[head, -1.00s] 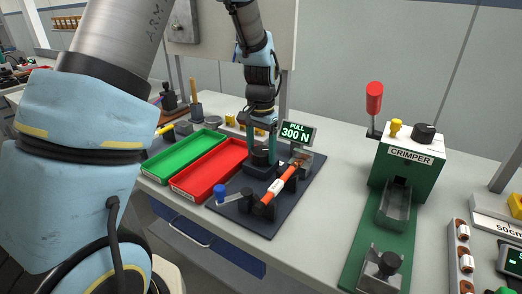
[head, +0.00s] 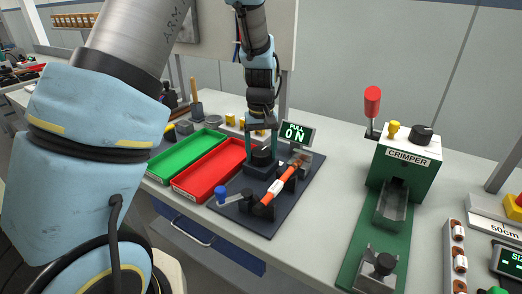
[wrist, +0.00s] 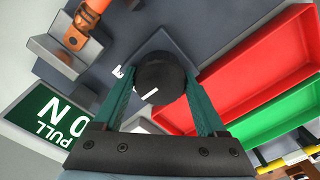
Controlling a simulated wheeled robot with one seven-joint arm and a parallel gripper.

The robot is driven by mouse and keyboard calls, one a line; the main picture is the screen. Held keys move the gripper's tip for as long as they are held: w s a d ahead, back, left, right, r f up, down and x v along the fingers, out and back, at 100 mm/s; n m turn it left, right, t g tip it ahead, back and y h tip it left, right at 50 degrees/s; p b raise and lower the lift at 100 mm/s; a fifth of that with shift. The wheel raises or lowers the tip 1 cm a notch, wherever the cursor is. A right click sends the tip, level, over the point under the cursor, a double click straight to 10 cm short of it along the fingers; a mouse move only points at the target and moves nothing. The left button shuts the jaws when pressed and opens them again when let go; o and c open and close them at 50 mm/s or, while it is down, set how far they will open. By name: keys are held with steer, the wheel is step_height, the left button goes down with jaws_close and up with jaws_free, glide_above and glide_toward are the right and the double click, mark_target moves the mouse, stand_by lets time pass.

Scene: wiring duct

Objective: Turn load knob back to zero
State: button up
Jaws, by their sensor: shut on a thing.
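The load knob (head: 262,158) is a round black knob on a dark block of the pull tester, with a white mark on its top. In the wrist view the knob (wrist: 160,76) sits between the teal fingers of my gripper (wrist: 158,92). My gripper (head: 262,138) points down and is shut on the knob. The display (head: 297,133) behind it reads PULL 0 N. It also shows upside down in the wrist view (wrist: 52,122). An orange cable (head: 287,178) lies across the tester's clamps.
A red tray (head: 208,172) and a green tray (head: 185,152) stand left of the tester. The blue-knobbed lever (head: 222,195) is at its front left. A green crimper (head: 408,160) with a red-handled lever stands to the right. Bare bench lies between tester and crimper.

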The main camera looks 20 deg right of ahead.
mark_target(261, 150)
steer(key=shift+n, duration=0.4)
steer(key=o, duration=1.3)
step_height(261, 150, up, 11)
steer(key=shift+f+b, duration=0.1)
steer(key=shift+b, duration=0.9)
